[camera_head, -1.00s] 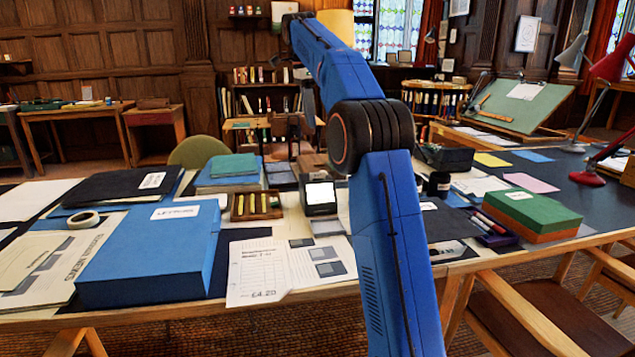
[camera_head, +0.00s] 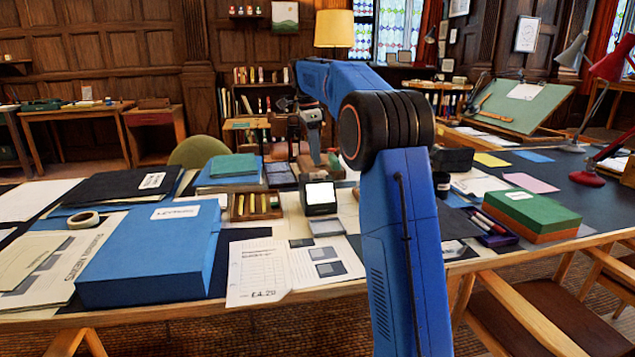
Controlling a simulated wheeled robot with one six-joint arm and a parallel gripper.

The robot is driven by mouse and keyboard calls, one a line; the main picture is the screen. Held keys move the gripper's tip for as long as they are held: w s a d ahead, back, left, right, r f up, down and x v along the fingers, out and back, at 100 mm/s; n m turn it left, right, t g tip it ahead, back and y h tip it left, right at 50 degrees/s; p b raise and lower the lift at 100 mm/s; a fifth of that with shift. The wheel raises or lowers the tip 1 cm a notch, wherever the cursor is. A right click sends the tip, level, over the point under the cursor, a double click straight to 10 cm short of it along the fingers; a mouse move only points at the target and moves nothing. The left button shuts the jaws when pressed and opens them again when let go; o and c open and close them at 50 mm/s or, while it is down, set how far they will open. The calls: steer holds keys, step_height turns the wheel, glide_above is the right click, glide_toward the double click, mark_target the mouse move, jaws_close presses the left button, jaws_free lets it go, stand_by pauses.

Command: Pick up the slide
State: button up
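I cannot say for sure which item is the slide. A small grey framed, flat piece (camera_head: 326,227) lies on the table in front of a black viewer with a lit white screen (camera_head: 320,194). Small dark squares (camera_head: 328,269) show on the white sheet just in front of it. My gripper (camera_head: 315,156) points down over the far part of the table, behind the viewer. It is small and dark against brown boxes, so its fingers and any gap between them are unclear. I see nothing clearly held.
A wooden rack (camera_head: 255,206) stands left of the viewer. A large blue box (camera_head: 150,255) lies at the front left and a green box (camera_head: 532,208) at the right. A black pot (camera_head: 441,184) stands beside my arm. My arm hides part of the table.

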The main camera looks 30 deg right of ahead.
mark_target(318, 180)
steer(key=shift+d+f, duration=0.2)
steer(key=shift+f, duration=1.15)
steer(key=shift+d+f, duration=0.2)
steer(key=shift+f, duration=1.15)
jaws_close()
